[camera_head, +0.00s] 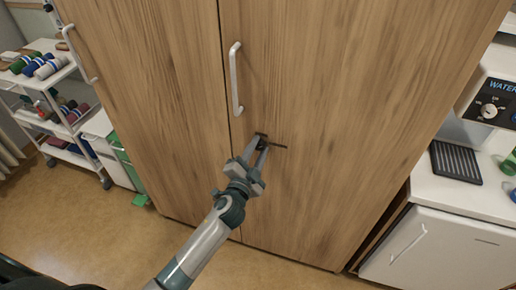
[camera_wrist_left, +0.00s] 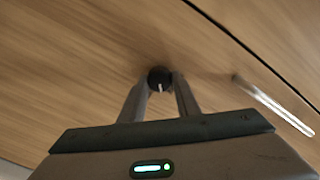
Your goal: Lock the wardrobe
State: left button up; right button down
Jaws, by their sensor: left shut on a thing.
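The wooden wardrobe (camera_head: 330,90) fills the middle of the head view, with both doors closed and a white handle (camera_head: 236,80) on the right door. My left gripper (camera_head: 260,142) is at the right door, below that handle. It is shut on a small dark round knob or lock (camera_wrist_left: 159,78), which shows between the fingertips in the left wrist view. The knob carries a short light mark that looks near upright. A thin dark piece extends to the right of the fingertips in the head view; I cannot tell what it is. My right gripper is not in view.
A white trolley (camera_head: 60,76) with rolled towels stands at the left, beside a green bin (camera_head: 124,158). A white counter (camera_head: 465,195) with a water dispenser (camera_head: 490,100) and a dark drip tray (camera_head: 455,161) stands at the right. The floor before the wardrobe is clear.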

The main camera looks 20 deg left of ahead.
pick_arm(q)
jog(key=m, duration=0.5)
jog(key=shift+d+f+m+p, duration=0.1)
jog(key=shift+m+p, duration=0.3)
jog(key=shift+m, duration=1)
jog(key=o, duration=1)
jog(key=shift+s, duration=0.1)
jog(key=shift+s+a+b, duration=0.15)
jog(key=shift+s+b, duration=1.15)
jog(key=shift+s, duration=3.05)
jog(key=shift+s+a+b, duration=0.15)
jog(key=shift+s+b, duration=1.1)
jog(key=shift+s, duration=3.05)
